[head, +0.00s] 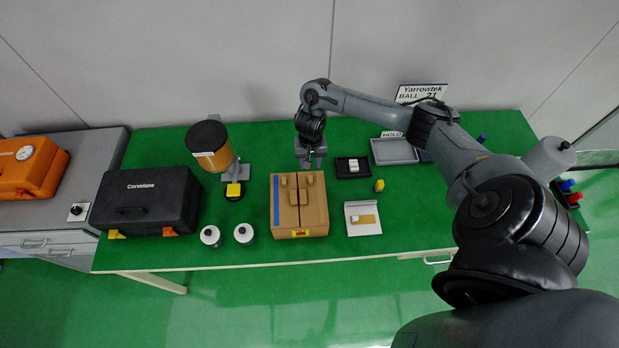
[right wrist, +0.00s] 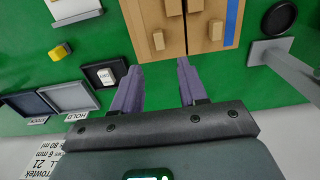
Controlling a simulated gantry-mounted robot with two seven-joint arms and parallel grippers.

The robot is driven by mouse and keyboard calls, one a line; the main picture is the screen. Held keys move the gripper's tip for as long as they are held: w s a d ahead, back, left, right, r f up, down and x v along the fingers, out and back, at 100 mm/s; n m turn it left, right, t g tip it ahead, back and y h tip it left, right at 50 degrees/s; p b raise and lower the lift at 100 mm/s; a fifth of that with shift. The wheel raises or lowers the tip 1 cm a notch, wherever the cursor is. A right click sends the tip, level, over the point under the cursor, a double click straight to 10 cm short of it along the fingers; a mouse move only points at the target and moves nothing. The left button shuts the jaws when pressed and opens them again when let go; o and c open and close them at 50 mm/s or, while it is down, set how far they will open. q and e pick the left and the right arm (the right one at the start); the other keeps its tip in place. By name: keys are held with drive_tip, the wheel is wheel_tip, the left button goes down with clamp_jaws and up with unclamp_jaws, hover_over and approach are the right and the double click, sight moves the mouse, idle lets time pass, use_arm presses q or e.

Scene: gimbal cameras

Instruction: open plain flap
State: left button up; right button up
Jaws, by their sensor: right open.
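A brown cardboard-coloured box (head: 301,233) stands on the green table with two closed flaps on top. The plain flap (head: 316,207) is on the right in the head view; the striped flap (head: 285,215), with a blue stripe at its edge, is on the left. Each flap carries small raised blocks. My right gripper (head: 311,163) is open and empty just behind the box's far edge. In the right wrist view its two fingers (right wrist: 157,78) point toward the box, and the plain flap (right wrist: 147,15) is on the left, apart from them. My left gripper is not in view.
A black tray with a white item (head: 353,167) and a yellow block (head: 379,185) lie right of the box. A lamp-like stand (head: 236,171), white-topped jars (head: 211,236) and a black case (head: 146,200) stand to the left.

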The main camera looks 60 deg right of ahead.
sight(311, 179)
wheel_tip(311, 179, down, 10)
drive_tip(key=shift+b, duration=1)
clamp_jaws()
